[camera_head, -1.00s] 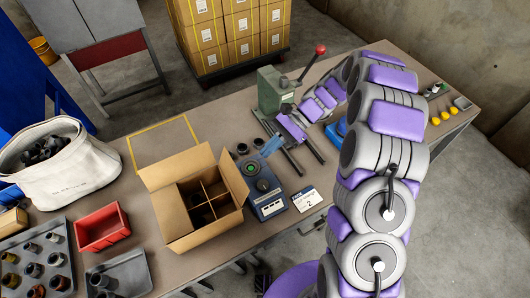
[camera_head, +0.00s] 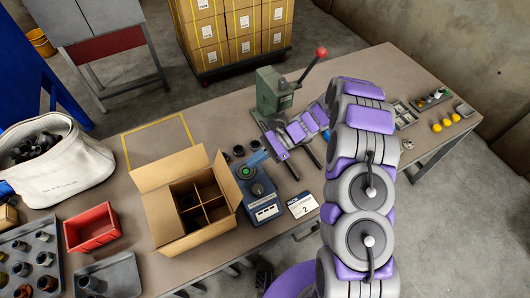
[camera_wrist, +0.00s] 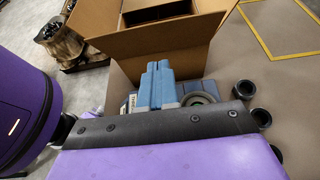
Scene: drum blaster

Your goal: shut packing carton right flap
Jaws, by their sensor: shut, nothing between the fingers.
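The open brown packing carton (camera_head: 196,234) stands on the workbench with dark dividers inside. Its right flap (camera_head: 224,174) stands up and leans outward, beside my gripper. In the wrist view the flap (camera_wrist: 145,42) spreads toward the camera, just beyond the fingers. My gripper (camera_head: 257,158) has blue fingers and is just right of the flap, above the blue device. The fingers also show in the wrist view (camera_wrist: 155,85), pressed together with nothing between them. I cannot tell whether they touch the flap. The left flap (camera_head: 160,216) is also open.
A blue device (camera_head: 262,198) with a green button sits right of the carton, under my gripper. A card (camera_head: 301,204) and a green lever press (camera_head: 275,90) are farther right. A red bin (camera_head: 92,227) stands left. The yellow-outlined area (camera_head: 157,142) behind the carton is clear.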

